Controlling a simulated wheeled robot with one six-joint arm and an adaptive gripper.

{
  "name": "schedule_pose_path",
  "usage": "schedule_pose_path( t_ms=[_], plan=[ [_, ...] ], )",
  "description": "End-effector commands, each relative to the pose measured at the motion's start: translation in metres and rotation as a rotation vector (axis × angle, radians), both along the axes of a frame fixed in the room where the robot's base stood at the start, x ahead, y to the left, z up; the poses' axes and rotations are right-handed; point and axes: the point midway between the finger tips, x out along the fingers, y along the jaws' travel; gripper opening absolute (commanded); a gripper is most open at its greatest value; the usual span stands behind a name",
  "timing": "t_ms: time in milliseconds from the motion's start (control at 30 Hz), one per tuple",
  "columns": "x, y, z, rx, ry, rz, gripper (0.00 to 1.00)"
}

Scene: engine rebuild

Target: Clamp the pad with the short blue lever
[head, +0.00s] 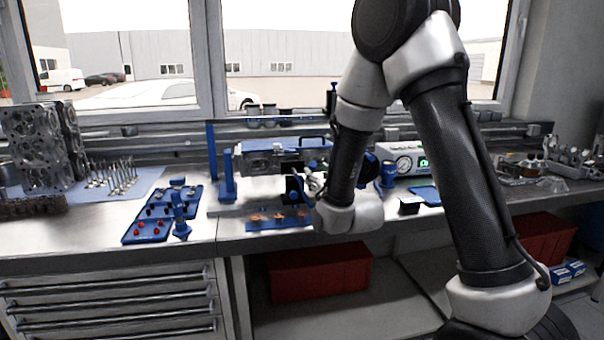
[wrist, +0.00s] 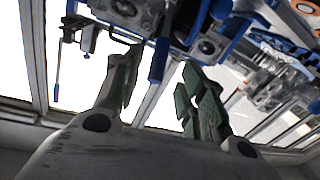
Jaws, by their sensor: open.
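My gripper (head: 312,184) is at the front of the fixture (head: 262,162) on the bench, partly hidden by my arm in the head view. In the wrist view my gripper (wrist: 162,88) is open, its two green-lined fingers apart. A short, thick blue lever (wrist: 158,62) shows between the fingers, seemingly untouched; I cannot tell how far away it is. A thin blue lever (wrist: 57,78) hangs from a dark bracket at the left, clear of the fingers. Another blue bar (wrist: 200,18) is above the right finger. I cannot make out the pad.
A blue tray (head: 127,239) with red and black parts and a blue stand (head: 228,182) are to the left. A blue mat (head: 258,226) with copper-coloured parts lies in front of the fixture. A gauge box (head: 404,160) stands to the right. Bare bench shows around the mat.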

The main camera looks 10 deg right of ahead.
Motion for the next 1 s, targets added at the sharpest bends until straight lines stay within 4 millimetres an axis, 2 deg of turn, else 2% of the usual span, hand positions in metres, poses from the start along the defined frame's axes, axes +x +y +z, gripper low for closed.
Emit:
schedule_pose_path(
  t_ms=[100,300,433,667,733,900,1000],
  plan=[
    [0.022,0.003,0.0,0.0,0.0,-0.001,0.41],
    [0.05,0.007,0.0,0.0,0.001,0.001,0.41],
    [0.058,0.008,0.0,0.0,0.002,0.001,0.41],
    [0.059,0.008,0.0,0.0,0.002,0.001,0.41],
    [0.059,0.008,0.0,0.0,0.002,0.001,0.33],
    [0.059,0.008,0.0,0.0,0.002,0.001,0.02],
    [0.059,0.008,0.0,0.0,0.002,0.001,0.0]
  ],
)
